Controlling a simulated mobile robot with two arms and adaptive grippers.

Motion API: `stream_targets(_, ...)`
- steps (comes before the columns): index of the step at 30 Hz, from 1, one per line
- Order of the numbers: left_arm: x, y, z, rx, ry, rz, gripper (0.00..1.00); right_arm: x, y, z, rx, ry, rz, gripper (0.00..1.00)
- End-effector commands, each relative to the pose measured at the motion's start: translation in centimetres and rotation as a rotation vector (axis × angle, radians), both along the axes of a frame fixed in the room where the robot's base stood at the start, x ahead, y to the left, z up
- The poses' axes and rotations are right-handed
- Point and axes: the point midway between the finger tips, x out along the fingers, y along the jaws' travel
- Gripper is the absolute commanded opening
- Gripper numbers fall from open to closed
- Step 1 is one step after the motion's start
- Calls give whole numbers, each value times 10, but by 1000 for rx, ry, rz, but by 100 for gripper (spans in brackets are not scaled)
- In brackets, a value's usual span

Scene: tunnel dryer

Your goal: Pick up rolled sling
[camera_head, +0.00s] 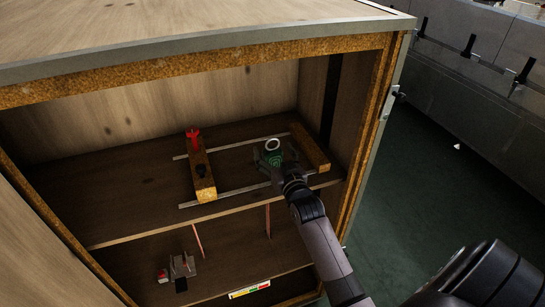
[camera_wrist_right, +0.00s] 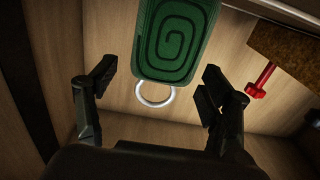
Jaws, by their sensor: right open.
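The rolled sling is a green roll with a dark spiral end. In the head view the rolled sling (camera_head: 272,160) shows between the fingers of my right gripper (camera_head: 270,160), on the upper shelf inside the wooden cabinet. In the right wrist view the rolled sling (camera_wrist_right: 176,42) is ahead, at the top centre. A white ring (camera_wrist_right: 155,94) shows at its lower edge. My right gripper (camera_wrist_right: 158,88) is open, with one finger to each side of the ring and the sling's lower end. Whether the fingers touch the sling cannot be told. My left gripper is not in view.
The shelf holds a wooden block (camera_head: 203,181) with a red part (camera_head: 194,136), another wooden block (camera_head: 309,147) and metal rails (camera_head: 240,190). A lower compartment holds a small metal device (camera_head: 181,267). The cabinet's top edge (camera_head: 215,48) overhangs the opening. Green floor (camera_head: 440,170) lies right.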

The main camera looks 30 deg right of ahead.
Motion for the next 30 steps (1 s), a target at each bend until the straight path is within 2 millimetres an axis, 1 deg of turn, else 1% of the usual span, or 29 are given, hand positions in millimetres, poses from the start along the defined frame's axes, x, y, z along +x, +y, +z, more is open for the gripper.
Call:
stream_targets(1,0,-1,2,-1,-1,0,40,7,-1,2,0,-1,0,73)
stream_targets(4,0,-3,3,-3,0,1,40,14,-3,0,0,1,1,73)
stream_targets(11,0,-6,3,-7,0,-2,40,15,-3,0,0,0,1,73)
stream_targets(30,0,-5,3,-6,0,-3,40,14,-3,0,0,0,0,31)
